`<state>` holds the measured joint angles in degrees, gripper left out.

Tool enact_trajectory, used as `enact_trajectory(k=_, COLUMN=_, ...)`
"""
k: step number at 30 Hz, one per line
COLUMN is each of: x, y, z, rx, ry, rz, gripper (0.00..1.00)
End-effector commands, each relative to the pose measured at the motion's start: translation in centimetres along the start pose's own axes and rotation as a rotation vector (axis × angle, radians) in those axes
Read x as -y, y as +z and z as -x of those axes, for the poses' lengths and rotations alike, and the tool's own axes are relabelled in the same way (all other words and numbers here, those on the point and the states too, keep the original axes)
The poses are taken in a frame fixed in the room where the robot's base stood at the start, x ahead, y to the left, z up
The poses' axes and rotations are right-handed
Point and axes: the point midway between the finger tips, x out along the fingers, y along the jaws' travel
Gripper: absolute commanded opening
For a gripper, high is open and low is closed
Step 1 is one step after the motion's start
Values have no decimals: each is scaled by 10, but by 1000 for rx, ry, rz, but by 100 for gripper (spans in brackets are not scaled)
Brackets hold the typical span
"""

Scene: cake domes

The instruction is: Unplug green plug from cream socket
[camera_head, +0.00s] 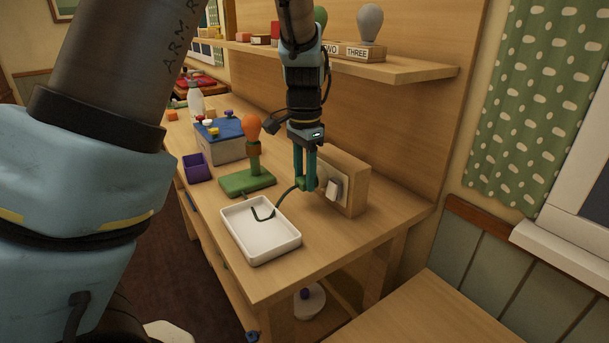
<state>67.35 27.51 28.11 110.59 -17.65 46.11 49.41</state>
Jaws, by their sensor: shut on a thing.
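The green plug (302,184) is between the fingers of my gripper (305,183), which is shut on it from above. A dark green cord runs from the plug down to the left into the white tray. The cream socket (322,177) is on the front face of an upright wooden block (354,190), just right of the plug. The fingers partly hide the plug and socket, so I cannot tell whether the plug's pins are inside it. A white plug or switch (334,189) sits on the same face, to the right.
The white tray (238,222) stands at the table's front. Behind it are a green lamp base (237,184) with an orange bulb (252,126), a purple box (197,168) and a blue-topped box (229,149). The table's near right corner is clear.

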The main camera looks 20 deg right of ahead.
Motion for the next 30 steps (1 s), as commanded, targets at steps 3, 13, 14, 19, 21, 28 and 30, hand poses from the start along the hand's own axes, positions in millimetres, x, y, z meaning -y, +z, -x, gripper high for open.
enact_trajectory(k=3, x=0, y=0, z=0, rx=0, ry=0, rz=0, gripper=11)
enact_trajectory(k=13, x=0, y=0, z=0, rx=0, ry=0, rz=0, gripper=0)
enact_trajectory(k=14, x=0, y=0, z=0, rx=0, ry=0, rz=0, gripper=0)
enact_trajectory(k=19, x=0, y=1, z=0, rx=0, ry=0, rz=0, gripper=0)
enact_trajectory(k=21, x=0, y=2, z=0, rx=0, ry=0, rz=0, gripper=0)
enact_trajectory(k=28, x=0, y=8, z=0, rx=0, ry=1, rz=0, gripper=0)
enact_trajectory(k=30, x=0, y=9, z=0, rx=0, ry=0, rz=1, gripper=0)
